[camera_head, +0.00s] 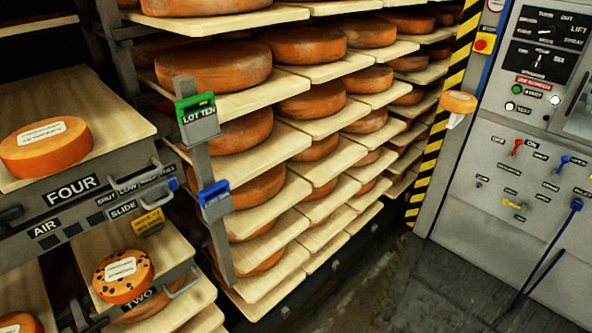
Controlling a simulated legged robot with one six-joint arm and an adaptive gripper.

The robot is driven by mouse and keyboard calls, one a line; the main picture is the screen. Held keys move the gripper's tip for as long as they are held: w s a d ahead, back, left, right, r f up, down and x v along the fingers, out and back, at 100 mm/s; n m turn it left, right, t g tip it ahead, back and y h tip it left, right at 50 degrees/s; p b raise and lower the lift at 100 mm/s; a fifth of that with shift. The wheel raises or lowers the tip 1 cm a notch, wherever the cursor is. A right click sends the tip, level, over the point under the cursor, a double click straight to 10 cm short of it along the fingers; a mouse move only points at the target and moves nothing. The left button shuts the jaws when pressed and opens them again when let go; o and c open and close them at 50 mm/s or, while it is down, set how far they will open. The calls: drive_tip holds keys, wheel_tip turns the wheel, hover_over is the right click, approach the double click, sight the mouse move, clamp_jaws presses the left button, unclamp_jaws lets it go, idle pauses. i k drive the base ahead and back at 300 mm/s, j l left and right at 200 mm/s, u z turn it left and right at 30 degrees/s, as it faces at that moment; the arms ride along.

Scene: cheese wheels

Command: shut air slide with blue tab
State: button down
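The air slide (95,219) is a grey strip low on the drawer front marked FOUR and AIR, at the left. Dark square slots show along it, and I cannot tell from here how far it covers them. A small blue tab (173,184) sits at the right end of this front, just right of the metal pull handle (140,179). The lettering beside the handle is partly readable, with LOW and SLIDE. My gripper is not in view.
A post carries a green LOT TEN tag (197,118) and another blue clip (214,198). Racks of cheese wheels on boards (250,105) fill the middle. A yellow tag (149,222) hangs below the slide.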

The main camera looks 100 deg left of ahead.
sight(128, 205)
drive_tip(key=u, duration=4.1)
drive_tip(key=i, duration=0.65)
